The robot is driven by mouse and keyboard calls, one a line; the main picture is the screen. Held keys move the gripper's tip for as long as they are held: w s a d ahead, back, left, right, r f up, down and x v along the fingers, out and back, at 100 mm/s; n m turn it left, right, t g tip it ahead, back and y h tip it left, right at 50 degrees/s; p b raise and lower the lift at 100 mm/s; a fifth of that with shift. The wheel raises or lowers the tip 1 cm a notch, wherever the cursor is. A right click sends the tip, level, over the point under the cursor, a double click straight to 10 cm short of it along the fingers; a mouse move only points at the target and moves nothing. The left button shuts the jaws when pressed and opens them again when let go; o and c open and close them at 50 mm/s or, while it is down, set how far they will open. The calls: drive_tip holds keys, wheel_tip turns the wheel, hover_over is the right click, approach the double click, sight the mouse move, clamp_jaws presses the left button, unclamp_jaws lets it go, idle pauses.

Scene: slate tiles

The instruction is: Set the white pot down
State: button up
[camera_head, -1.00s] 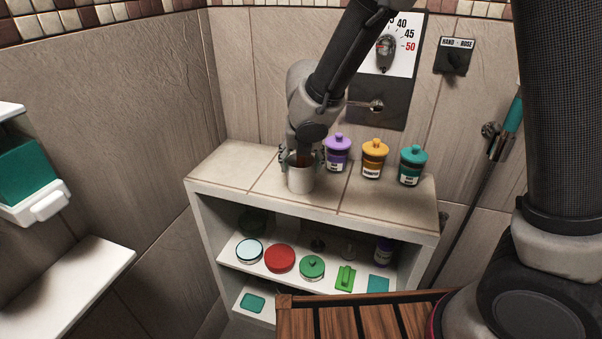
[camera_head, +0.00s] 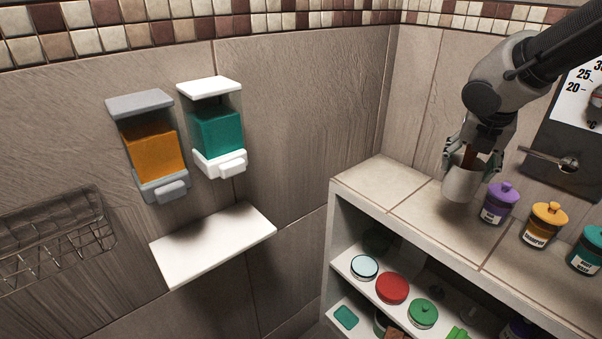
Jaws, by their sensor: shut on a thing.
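The white pot (camera_head: 461,186) is in the upper right part of the view, above the tiled top of the shelf unit (camera_head: 408,215). My gripper (camera_head: 472,168) is shut on the pot, with its fingers at the pot's sides near the rim. The pot looks nearly upright. Something brown shows at its mouth, partly hidden by the gripper. It appears to be a little above the tiles, though the gap under it is hard to judge.
Purple (camera_head: 498,204), orange (camera_head: 544,226) and teal (camera_head: 588,252) lidded jars stand right of the pot. The tiled top is bare on its left. A bare white wall shelf (camera_head: 213,244) is at left, below two dispensers (camera_head: 216,130). A wire basket (camera_head: 55,240) hangs far left.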

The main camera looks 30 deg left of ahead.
drive_tip(key=s+a+r+n+g+y, duration=0.15)
drive_tip(key=s+a+r+n, duration=0.3)
drive_tip(key=s+a, duration=0.8)
drive_tip(key=s+a+r+n+y, duration=0.2)
drive_tip(key=s+a+r+n, duration=0.25)
drive_tip(key=s+a, duration=0.8)
drive_tip(key=s+a+r+n+g, duration=0.1)
drive_tip(key=s+a+r+n, duration=0.15)
drive_tip(key=s, duration=0.95)
drive_tip(key=s+a+r+n+g, duration=0.15)
drive_tip(key=s+n, duration=0.25)
drive_tip(key=s, duration=0.8)
drive_tip(key=s+a+r+n+g, duration=0.1)
drive_tip(key=s+r+n, duration=0.2)
drive_tip(key=s, duration=0.9)
hover_over(103, 209)
drive_tip(key=s+a, duration=0.4)
drive_tip(key=s, duration=0.1)
drive_tip(key=shift+y, duration=0.25)
drive_tip(key=shift+w+f, duration=0.15)
drive_tip(key=shift+f, duration=1.6)
drive_tip(key=shift+w+f, duration=0.1)
drive_tip(key=shift+f, duration=1.65)
drive_tip(key=shift+f, duration=0.1)
